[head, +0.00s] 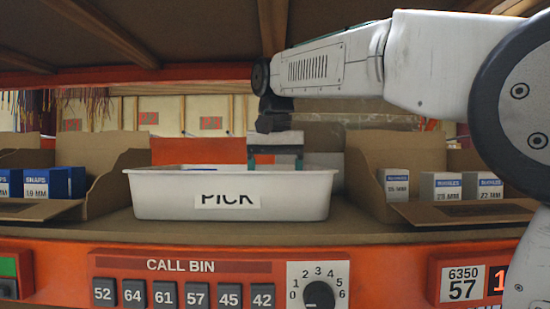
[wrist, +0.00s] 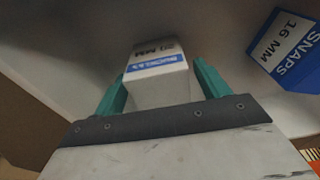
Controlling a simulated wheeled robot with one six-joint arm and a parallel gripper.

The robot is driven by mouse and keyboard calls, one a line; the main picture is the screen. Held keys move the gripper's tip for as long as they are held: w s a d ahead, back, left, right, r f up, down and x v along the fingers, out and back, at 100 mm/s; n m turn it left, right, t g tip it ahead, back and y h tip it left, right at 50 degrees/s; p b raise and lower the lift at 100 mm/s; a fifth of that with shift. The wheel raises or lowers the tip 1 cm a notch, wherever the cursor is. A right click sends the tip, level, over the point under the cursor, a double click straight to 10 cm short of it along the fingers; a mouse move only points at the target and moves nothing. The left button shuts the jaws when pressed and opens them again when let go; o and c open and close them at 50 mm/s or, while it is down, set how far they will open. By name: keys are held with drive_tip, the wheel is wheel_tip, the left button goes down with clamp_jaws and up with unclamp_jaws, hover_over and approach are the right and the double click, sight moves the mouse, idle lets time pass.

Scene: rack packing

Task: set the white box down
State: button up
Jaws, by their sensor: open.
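The white box (wrist: 158,62) with a blue label stripe sits between the teal fingers of my gripper (wrist: 161,80) in the wrist view. My gripper is open around it; a gap shows on the right side, and I cannot tell whether the left finger touches. The white PICK bin (head: 160,200) stands on the shelf in the head view. There my gripper (head: 275,164) points down into it, fingertips partly behind the rim. The bin wall hides the white box in the head view.
A blue SNAPS 16 MM box (wrist: 288,48) lies right of the white box in the bin. Cardboard bins with blue boxes (head: 70,182) at left and white boxes (head: 440,187) at right flank the PICK bin. A shelf beam (head: 160,75) runs overhead.

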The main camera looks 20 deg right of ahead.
drive_tip(key=r, duration=0.3)
drive_tip(key=s+r, duration=0.1)
drive_tip(key=r, duration=0.7)
drive_tip(key=shift+s+a+r, duration=0.1)
drive_tip(key=shift+s+a, duration=0.05)
drive_tip(key=shift+a, duration=0.15)
